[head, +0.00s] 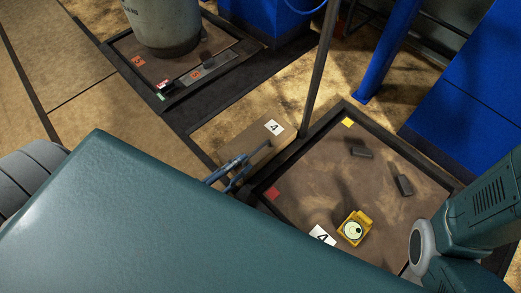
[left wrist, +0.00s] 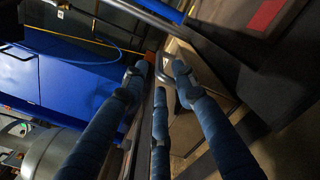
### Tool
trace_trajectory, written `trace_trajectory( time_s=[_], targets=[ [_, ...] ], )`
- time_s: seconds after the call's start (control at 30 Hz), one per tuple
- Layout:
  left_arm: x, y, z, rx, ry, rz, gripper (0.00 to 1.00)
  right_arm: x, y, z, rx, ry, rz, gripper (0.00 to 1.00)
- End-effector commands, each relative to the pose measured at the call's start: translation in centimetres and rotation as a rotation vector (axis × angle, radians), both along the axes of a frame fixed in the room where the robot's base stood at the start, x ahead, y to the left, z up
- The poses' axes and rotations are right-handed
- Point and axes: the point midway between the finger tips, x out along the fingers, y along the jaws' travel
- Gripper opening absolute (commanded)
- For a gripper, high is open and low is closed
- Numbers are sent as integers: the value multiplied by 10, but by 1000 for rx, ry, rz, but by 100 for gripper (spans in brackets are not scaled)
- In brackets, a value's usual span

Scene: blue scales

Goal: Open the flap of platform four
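The tan flap (head: 240,133) of platform four carries a white label (head: 274,127) with a 4 and lies along the platform's upper left side. A second 4 label (head: 322,236) lies on the brown square platform (head: 320,175). My left gripper (head: 238,168) is at the flap's lower edge. In the left wrist view, my left gripper (left wrist: 160,72) has its blue fingers spread, with a grey bent handle (left wrist: 165,62) between the tips. The tan flap panel (left wrist: 192,115) is behind them. Whether the fingers touch the handle is unclear. My right gripper is out of view.
A yellow device with a round dial (head: 353,229) and two dark blocks (head: 404,185) are on the platform. A thin upright post (head: 322,70) stands beside the flap. A large tank (head: 165,22) stands on another platform at upper left. Blue cabinets (head: 470,85) stand at right.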

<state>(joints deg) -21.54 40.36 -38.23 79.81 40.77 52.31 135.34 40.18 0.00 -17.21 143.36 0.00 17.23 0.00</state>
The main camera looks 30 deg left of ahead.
Motion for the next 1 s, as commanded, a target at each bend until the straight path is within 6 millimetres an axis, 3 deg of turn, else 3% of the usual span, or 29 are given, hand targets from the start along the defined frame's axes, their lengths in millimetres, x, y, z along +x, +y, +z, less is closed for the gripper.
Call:
trace_trajectory(
  time_s=[0.2,0.4,0.83,0.87,1.0],
  targets=[
    [42,-15,-3,0,-5,-1,28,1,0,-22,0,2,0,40],
    [70,-25,-3,2,-3,1,28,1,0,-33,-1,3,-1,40],
    [81,-29,0,4,0,0,28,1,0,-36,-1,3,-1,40],
    [81,-29,0,4,0,0,26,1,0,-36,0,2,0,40],
    [81,-29,0,4,0,0,0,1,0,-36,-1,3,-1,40]
  ],
)
